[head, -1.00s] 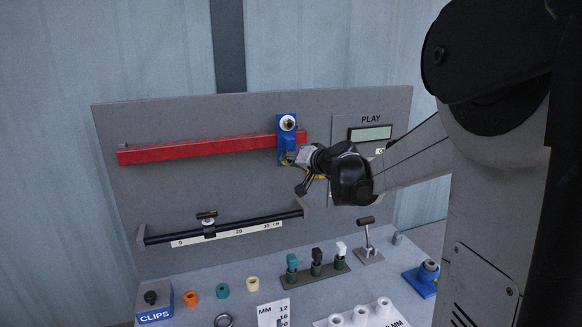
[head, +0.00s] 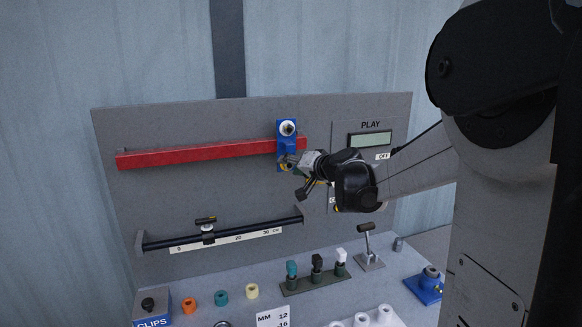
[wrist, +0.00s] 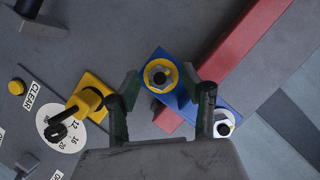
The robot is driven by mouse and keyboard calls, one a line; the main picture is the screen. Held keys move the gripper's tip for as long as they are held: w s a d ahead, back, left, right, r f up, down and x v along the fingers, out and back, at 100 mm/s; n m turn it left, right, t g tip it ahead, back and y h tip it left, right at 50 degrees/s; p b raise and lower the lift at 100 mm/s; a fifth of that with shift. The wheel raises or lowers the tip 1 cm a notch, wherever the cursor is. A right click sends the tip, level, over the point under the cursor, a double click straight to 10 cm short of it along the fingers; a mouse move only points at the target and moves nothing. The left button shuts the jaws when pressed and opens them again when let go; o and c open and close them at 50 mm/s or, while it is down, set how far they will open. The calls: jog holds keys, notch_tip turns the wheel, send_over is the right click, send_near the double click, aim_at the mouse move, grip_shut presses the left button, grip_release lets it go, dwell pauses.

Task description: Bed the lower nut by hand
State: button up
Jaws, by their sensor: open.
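The blue bracket (head: 283,146) is on the grey panel at the right end of the red bar (head: 200,153). Its upper nut (head: 287,128) shows clear in the head view and also in the wrist view (wrist: 223,127). The lower nut (wrist: 160,76), a grey hex in a yellow ring, is in the upper middle of the wrist view. My gripper (wrist: 160,84) is open, with one green-padded finger on each side of that nut. Contact cannot be told. In the head view my gripper (head: 297,176) is at the bracket's lower end and partly hides it.
Below the red bar is a black rail (head: 170,241) with a slider. Several coloured collars, sockets and a lever (head: 367,242) stand on the bench. The PLAY display (head: 371,139) is to the right.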

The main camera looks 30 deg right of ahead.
jog(key=v, duration=1.1)
jog(key=shift+s, duration=0.3)
jog(key=shift+r, duration=0.15)
notch_tip(320, 180, up, 10)
dwell(0.7)
